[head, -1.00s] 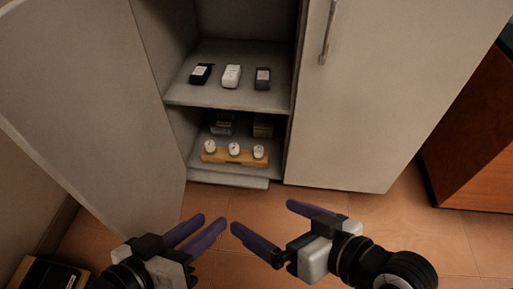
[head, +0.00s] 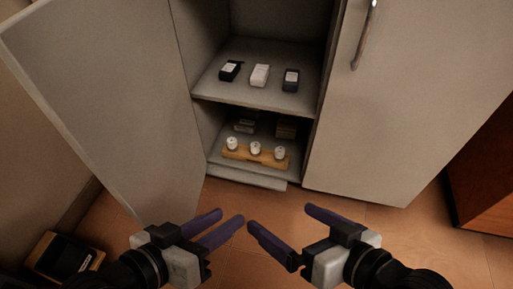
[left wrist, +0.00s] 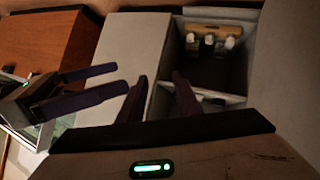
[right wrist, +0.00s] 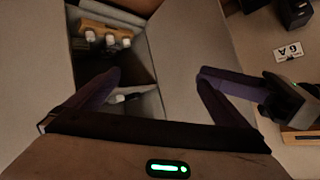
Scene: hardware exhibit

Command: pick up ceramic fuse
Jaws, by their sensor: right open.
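Three white ceramic fuses stand upright in a row, the left one (head: 232,144), the middle one (head: 255,149) and the right one (head: 280,153). They sit on a wooden block (head: 241,155) on the lower shelf of the open cabinet. They also show near the top of the left wrist view (left wrist: 210,40) and of the right wrist view (right wrist: 110,41). My left gripper (head: 230,217) is open and empty, in front of and below the shelf. My right gripper (head: 279,217) is open and empty beside it, also apart from the fuses.
The upper shelf (head: 258,91) holds a black, a white and a dark grey box. Darker items stand behind the fuses. A wooden cabinet (head: 485,180) is at far right. Floor in front is clear.

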